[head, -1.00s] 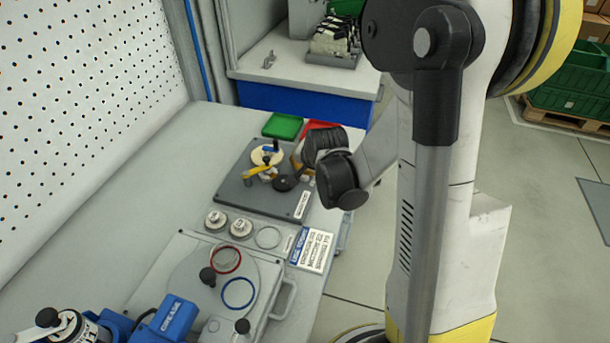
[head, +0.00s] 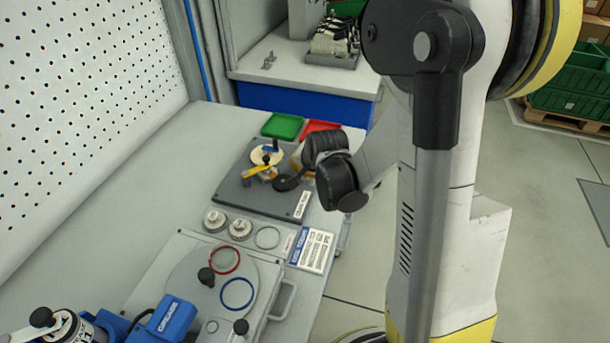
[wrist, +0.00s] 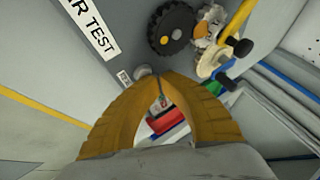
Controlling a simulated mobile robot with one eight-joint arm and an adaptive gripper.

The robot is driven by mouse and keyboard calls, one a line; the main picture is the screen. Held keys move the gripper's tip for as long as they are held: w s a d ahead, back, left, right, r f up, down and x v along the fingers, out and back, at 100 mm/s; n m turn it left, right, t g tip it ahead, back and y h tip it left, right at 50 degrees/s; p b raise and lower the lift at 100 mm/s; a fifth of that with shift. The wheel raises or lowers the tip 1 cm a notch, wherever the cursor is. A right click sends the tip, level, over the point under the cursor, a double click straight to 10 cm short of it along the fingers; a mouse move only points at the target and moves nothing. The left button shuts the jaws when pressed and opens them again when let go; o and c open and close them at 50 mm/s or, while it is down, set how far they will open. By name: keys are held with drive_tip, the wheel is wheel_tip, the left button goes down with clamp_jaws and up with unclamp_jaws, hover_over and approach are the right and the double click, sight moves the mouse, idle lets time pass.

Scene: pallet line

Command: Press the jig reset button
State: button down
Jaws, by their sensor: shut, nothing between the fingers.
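The jig is a dark grey plate (head: 235,196) on the bench, with a yellow clamp lever (head: 258,172), a pale round part and a black wheel (head: 287,183). In the wrist view the plate's wheel (wrist: 171,27) and yellow lever (wrist: 239,20) lie beyond my gripper. In the head view my black wrist hides most of the gripper. I cannot make out the reset button; the fingers may cover it.
A green tray (head: 283,126) and a red tray (head: 318,127) stand just behind the plate. In front are round weights (head: 240,229), a white lidded fixture with rings and knobs, and a blue device (head: 172,318). The bench's left side is clear.

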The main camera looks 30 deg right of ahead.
drive_tip(key=shift+r, duration=0.15)
drive_tip(key=shift+r+p, duration=0.7)
drive_tip(key=shift+r, duration=0.1)
drive_tip(key=shift+r+p, duration=1.9)
drive_tip(key=shift+r, duration=0.6)
drive_tip(key=shift+s+a+r, duration=0.1)
drive_tip(key=shift+a+r, duration=0.1)
drive_tip(key=shift+r, duration=0.05)
drive_tip(key=s+a+r+n, duration=0.3)
drive_tip(key=s, duration=0.4)
drive_tip(key=s+a+r+n+b, duration=0.1)
drive_tip(key=s+a+r+n, duration=0.3)
drive_tip(key=s, duration=0.2)
drive_tip(key=s+a+r+n+y, duration=0.1)
drive_tip(key=s+a+r+n, duration=0.2)
drive_tip(key=s, duration=0.4)
drive_tip(key=shift+s+a+r+n, duration=0.35)
drive_tip(key=shift+a+r+n, duration=0.05)
drive_tip(key=shift+r, duration=0.35)
